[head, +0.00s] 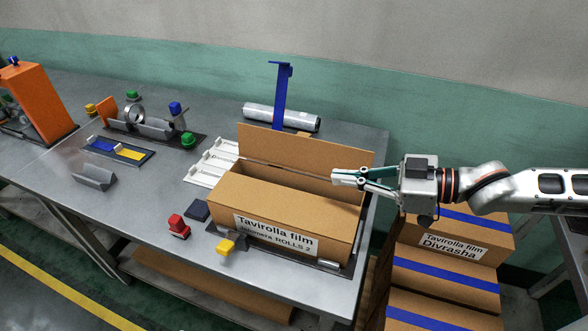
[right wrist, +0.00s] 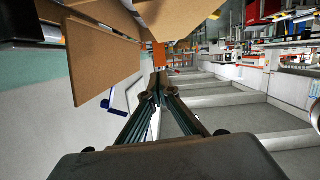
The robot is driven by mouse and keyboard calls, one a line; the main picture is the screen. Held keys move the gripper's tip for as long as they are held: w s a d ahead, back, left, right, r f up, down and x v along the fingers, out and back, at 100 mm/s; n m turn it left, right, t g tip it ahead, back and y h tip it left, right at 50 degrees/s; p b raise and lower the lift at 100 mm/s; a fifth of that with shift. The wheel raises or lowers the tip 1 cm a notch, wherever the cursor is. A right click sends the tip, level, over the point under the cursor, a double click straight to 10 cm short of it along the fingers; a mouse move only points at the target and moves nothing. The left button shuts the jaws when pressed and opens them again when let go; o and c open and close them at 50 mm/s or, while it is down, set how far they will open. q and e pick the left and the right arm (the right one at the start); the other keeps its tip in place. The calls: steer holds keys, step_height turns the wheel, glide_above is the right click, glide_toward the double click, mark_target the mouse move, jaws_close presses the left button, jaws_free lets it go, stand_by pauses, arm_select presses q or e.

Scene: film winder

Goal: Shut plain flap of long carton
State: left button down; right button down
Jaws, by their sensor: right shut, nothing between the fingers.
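The long carton (head: 230,205) lies on the grey table, with a label reading "Tavirolla film" on its front side. Its plain back flap (head: 310,152) stands up along the far edge, and a dark gap shows between it and the flat brown front part of the top. My right gripper (head: 335,178) is shut and empty, over the right part of the carton, in front of the standing flap. In the right wrist view, the shut fingertips (right wrist: 156,90) are beside brown cardboard panels (right wrist: 100,45); I cannot tell if they touch. My left gripper is not in view.
A blue upright post (head: 282,95) and a silver roll (head: 262,115) are behind the carton. A red button (head: 178,225) and a yellow one (head: 227,246) are in front of it. Stacked cartons (head: 450,285) stand right of the table. White racks (head: 210,165) lie left of the flap.

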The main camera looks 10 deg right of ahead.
mark_target(300, 194)
steer(key=shift+w, duration=0.2)
steer(key=shift+s+a+b, duration=0.15)
steer(key=shift+a+b, duration=0.1)
steer(key=shift+b, duration=0.05)
steer(key=b+x, duration=0.2)
steer(key=x, duration=0.1)
steer(key=b+x, duration=0.1)
steer(key=b, duration=0.1)
steer(key=shift+a+f, duration=0.3)
steer(key=shift+f, duration=0.05)
steer(key=x, duration=0.4)
steer(key=shift+a+r, duration=0.15)
steer(key=shift+r, duration=0.05)
steer(key=shift+w+a+f+b, duration=0.1)
steer(key=shift+w+f+b, duration=0.15)
steer(key=shift+f, duration=0.35)
steer(key=shift+w+f+b, duration=0.15)
steer(key=shift+f+b, duration=0.15)
steer(key=shift+f, duration=0.35)
steer(key=shift+w+f, duration=0.1)
steer(key=shift+f, duration=0.65)
